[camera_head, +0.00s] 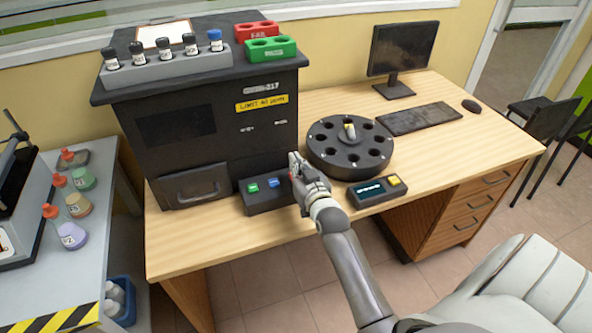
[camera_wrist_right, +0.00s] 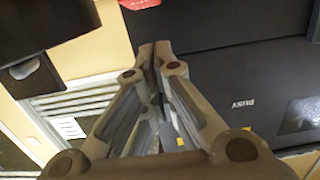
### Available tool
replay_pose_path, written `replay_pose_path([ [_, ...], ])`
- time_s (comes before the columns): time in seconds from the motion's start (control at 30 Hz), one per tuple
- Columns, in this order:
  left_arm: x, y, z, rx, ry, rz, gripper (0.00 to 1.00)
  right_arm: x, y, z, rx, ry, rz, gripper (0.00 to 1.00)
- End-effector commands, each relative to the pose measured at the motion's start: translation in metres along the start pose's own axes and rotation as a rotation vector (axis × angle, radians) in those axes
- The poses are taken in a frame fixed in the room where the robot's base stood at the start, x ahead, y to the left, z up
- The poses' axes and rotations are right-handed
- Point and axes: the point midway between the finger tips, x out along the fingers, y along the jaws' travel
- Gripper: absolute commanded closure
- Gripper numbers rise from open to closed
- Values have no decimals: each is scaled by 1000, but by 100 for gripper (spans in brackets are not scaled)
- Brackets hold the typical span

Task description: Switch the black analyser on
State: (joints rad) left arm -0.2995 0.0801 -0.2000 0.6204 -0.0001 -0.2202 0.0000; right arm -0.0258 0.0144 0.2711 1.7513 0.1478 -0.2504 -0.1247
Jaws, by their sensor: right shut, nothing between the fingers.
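The black analyser (camera_head: 150,155) stands on the left part of the wooden desk, with a yellow label and a dark window on its front. A low black button box (camera_head: 266,203) sits at its front right, with a green button (camera_head: 253,188) and a blue button (camera_head: 273,183). My right gripper (camera_head: 295,159) is shut and empty, just right of the blue button and apart from it, near the box's right end. In the right wrist view its fingertips (camera_wrist_right: 154,50) meet in front of the dark analyser body (camera_wrist_right: 225,60). My left gripper is out of view.
A round black carousel (camera_head: 325,158) and a small display box with a yellow button (camera_head: 372,192) stand right of my gripper. A vial rack (camera_head: 170,68) and red and green holders (camera_head: 271,47) sit on the analyser. Monitor (camera_head: 402,48) and keyboard (camera_head: 418,118) are farther right.

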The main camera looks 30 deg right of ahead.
Motion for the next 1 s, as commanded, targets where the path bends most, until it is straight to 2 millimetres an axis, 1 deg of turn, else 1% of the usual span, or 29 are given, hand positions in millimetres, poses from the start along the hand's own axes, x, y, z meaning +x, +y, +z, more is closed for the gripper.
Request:
replay_pose_path([
  [0.03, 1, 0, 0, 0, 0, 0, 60, 1, 0, 9, -1, -2, 0, 100],
  [0.2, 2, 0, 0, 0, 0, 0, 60, 4, 0, 21, -2, 0, 0, 100],
  [0.33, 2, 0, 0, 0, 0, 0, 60, 5, 0, 25, -2, 1, 0, 100],
  [0.67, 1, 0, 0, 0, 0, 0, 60, 5, 0, 24, -1, 0, 0, 100],
  [0.77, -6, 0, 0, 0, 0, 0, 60, 6, 0, 22, -1, -13, 0, 100],
  [1.0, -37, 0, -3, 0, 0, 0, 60, 10, 0, 23, 0, -105, 0, 100],
])
